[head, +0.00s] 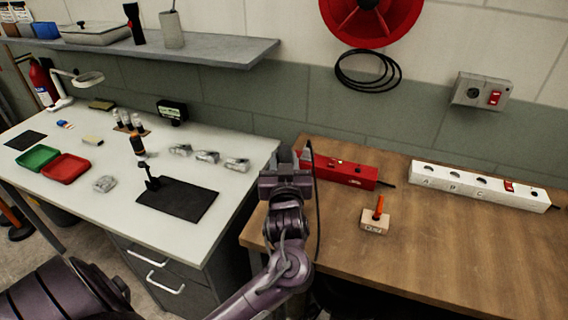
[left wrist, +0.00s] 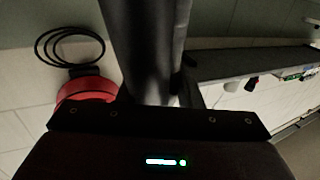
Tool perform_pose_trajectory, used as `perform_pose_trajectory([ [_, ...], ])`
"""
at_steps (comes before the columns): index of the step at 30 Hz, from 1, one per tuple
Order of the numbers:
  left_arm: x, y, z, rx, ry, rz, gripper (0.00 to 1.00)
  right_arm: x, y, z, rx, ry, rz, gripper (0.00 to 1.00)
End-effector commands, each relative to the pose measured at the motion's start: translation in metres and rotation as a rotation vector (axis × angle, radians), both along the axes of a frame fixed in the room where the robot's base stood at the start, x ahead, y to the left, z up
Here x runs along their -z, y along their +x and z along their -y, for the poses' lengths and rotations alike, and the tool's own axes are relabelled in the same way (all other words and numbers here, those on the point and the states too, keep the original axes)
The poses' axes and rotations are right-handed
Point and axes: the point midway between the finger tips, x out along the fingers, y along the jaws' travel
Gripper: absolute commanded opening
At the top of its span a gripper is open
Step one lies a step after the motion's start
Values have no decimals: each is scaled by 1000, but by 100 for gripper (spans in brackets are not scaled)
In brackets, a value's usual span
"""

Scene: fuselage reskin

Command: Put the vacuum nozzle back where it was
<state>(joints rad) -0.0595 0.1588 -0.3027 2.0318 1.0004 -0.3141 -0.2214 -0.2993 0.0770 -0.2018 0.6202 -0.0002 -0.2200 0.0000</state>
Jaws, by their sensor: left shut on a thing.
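My left gripper (head: 287,168) is at the left end of the wooden bench, beside the red box. It is shut on a dark grey tube, the vacuum nozzle (left wrist: 145,45), which fills the middle of the left wrist view. In the head view the gripper mostly hides the nozzle. A thin black hose or cable (head: 318,215) hangs beside the gripper and down past the bench's front edge. I cannot tell which spot the nozzle came from. My right gripper is not in view.
The red box (head: 350,175), a white socket strip (head: 480,186) and a small wooden block with an orange peg (head: 375,225) stand on the wooden bench (head: 440,270). The white table (head: 100,215) at left holds trays and small parts. The bench's front right is clear.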

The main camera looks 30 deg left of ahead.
Motion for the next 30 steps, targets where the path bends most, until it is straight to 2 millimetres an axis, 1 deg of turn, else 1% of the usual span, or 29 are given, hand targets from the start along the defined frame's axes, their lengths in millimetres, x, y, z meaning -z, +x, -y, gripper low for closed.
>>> perform_pose_trajectory([
  [1,5,0,0,0,2,0,0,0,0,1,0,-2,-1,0],
  [3,8,0,0,0,2,1,0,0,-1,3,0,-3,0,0],
  [10,8,0,0,0,0,2,0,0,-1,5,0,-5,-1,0],
  [14,12,0,0,0,0,1,0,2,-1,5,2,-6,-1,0],
  [15,11,0,0,0,0,1,36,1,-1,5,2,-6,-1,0],
  [19,11,0,0,0,0,1,53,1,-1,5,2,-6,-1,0],
  [26,11,0,0,0,0,1,54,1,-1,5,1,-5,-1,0],
  [30,7,-1,1,1,0,1,54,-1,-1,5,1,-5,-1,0],
])
